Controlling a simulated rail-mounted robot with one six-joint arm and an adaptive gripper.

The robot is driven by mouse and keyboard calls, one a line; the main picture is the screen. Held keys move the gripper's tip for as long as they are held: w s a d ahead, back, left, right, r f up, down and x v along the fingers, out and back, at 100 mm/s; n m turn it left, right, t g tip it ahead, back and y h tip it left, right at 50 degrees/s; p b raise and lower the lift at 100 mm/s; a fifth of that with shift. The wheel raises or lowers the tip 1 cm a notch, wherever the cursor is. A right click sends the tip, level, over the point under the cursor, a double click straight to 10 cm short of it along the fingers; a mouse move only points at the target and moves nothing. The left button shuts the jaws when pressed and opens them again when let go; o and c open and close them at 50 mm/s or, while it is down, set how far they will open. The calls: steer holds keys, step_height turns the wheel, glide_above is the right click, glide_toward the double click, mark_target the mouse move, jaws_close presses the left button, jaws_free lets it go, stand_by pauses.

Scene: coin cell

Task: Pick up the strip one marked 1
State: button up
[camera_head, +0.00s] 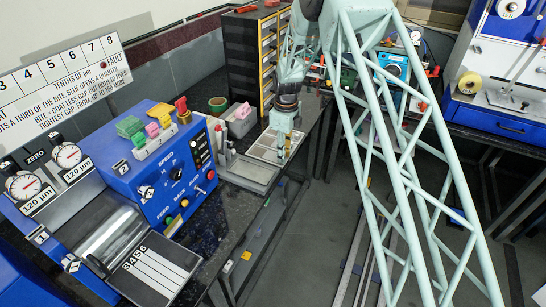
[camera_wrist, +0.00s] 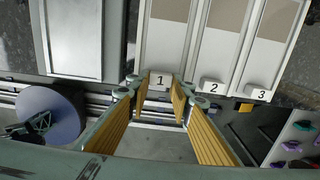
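Strip one (camera_wrist: 165,44) is a pale strip with a tan upper part, in the wrist view at top centre. Its near end carries a white block marked 1 (camera_wrist: 160,80). My gripper (camera_wrist: 160,92) is open, with yellow-padded fingers on either side of that block in the picture. I see no clear contact, and the height between fingertips and block is hard to judge. In the head view my gripper (camera_head: 285,143) points down over the strip tray (camera_head: 262,153), hiding part of it; the strip marks are too small to read there.
Strips marked 2 (camera_wrist: 213,86) and 3 (camera_wrist: 262,94) lie to the right of strip one. A grey metal plate (camera_wrist: 85,38) lies to its left. A blue coater machine (camera_head: 150,180) with dials stands at left in the head view. Yellow-edged drawers (camera_head: 268,55) stand behind my arm.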

steer(key=shift+r, duration=0.15)
steer(key=shift+c, duration=0.3)
steer(key=shift+r+p, duration=0.3)
steer(key=shift+r, duration=1.4)
steer(key=s+d, duration=0.2)
steer(key=s, duration=0.5)
steer(key=s+d+r, duration=0.1)
steer(key=s, duration=0.7)
steer(key=shift+s+d+r+p, duration=0.15)
steer(key=shift+s+d+p, duration=0.1)
steer(key=shift+d+p, duration=0.1)
steer(key=shift+s, duration=0.1)
